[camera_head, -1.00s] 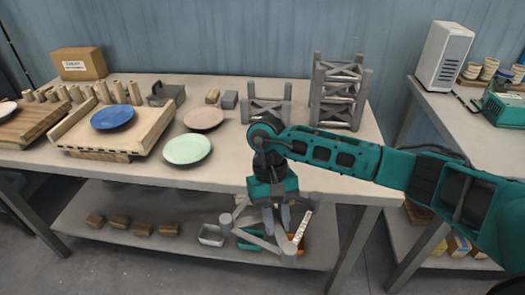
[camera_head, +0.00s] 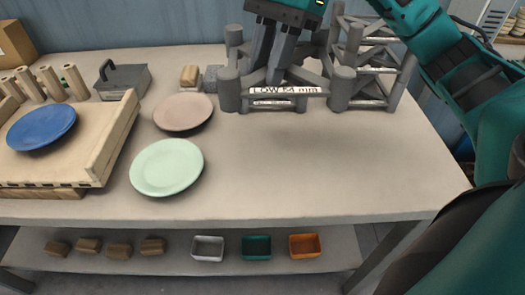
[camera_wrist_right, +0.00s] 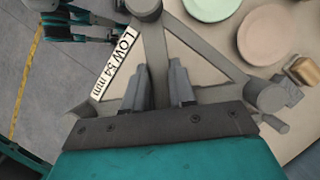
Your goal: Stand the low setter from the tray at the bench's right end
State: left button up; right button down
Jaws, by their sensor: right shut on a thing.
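The low setter (camera_head: 285,91), a grey three-post frame labelled "LOW 54 mm", is over the back of the bench (camera_head: 290,165), right of its middle. My right gripper (camera_head: 274,70) points down on it, its fingers on either side of a strut. The wrist view shows the gripper (camera_wrist_right: 158,88) around that strut and the setter's label (camera_wrist_right: 115,62). The setter looks roughly level; whether its posts touch the bench is unclear. Teal and dark parts at the wrist view's upper left look like my left arm (camera_wrist_right: 75,20); its jaw is not readable.
A taller stack of grey setters (camera_head: 380,60) stands close to the right. A grey block (camera_head: 212,78), pink plate (camera_head: 183,111) and green plate (camera_head: 167,167) lie to the left. A blue plate (camera_head: 42,127) sits on a wooden rack (camera_head: 95,150). The bench's front right is clear.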

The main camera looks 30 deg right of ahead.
notch_tip(320, 180, down, 15)
jog(key=shift+s+r+b, duration=0.15)
jog(key=shift+r+b, duration=0.05)
jog(key=shift+b, duration=1.05)
jog(key=shift+f, duration=0.5)
notch_tip(320, 180, down, 4)
jog(key=shift+f+b, duration=0.1)
jog(key=shift+b, duration=0.3)
pick_arm(q)
jog(key=shift+w+d+f, duration=0.1)
jog(key=shift+d+f, duration=0.1)
jog(key=shift+f, duration=0.35)
jog(key=shift+w+d+f, duration=0.1)
jog(key=shift+d+f, duration=0.1)
jog(key=shift+f, duration=0.3)
pick_arm(e)
jog(key=shift+f, duration=0.1)
jog(key=c, duration=0.9)
grip_release()
jog(key=shift+c, duration=0.2)
pick_arm(q)
jog(key=shift+s+f, duration=0.1)
jog(key=shift+f, duration=0.1)
